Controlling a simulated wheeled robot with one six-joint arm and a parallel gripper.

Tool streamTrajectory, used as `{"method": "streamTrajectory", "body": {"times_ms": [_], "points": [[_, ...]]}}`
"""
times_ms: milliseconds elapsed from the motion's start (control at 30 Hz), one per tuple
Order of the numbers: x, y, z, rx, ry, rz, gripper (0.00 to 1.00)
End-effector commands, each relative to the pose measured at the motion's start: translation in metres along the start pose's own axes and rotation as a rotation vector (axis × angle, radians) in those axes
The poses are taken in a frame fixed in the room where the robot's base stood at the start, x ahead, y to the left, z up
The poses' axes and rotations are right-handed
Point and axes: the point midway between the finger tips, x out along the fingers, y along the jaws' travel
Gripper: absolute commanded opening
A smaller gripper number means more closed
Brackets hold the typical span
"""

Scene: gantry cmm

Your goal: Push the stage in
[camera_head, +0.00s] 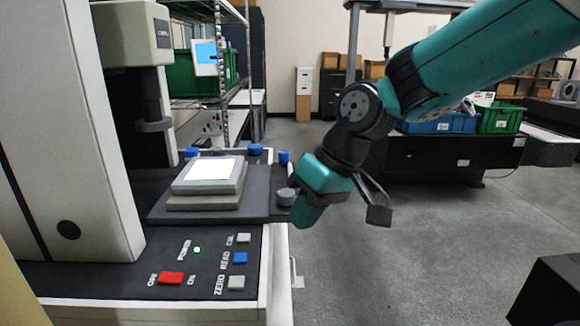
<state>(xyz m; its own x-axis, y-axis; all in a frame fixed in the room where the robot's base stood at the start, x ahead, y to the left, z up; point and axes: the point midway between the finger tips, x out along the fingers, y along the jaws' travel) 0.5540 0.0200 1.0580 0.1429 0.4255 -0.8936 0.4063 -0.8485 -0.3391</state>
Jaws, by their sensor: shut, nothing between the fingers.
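The stage (258,207) is a dark flat plate on the measuring machine's base, and its right end reaches past the base's right edge. A light grey block (210,186) with a white top rests on it. A round grey knob (286,197) is at the stage's right end.
The machine's pale column (75,120) stands left, with a probe head (153,124) above the base. Red, blue and grey buttons, including a red switch (171,278), line the front panel. A dark bench with bins stands behind.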

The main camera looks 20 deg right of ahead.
Motion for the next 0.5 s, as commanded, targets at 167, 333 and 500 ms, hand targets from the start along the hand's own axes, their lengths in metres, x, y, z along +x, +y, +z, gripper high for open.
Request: {"method": "streamTrajectory", "body": {"times_ms": [167,333,500], "points": [[-0.035,0.109,-0.092,0.178,0.146,0.014,0.0],[-0.049,0.2,-0.122,0.284,0.254,0.03,0.0],[-0.05,0.239,-0.128,0.324,0.3,0.037,0.0]]}}
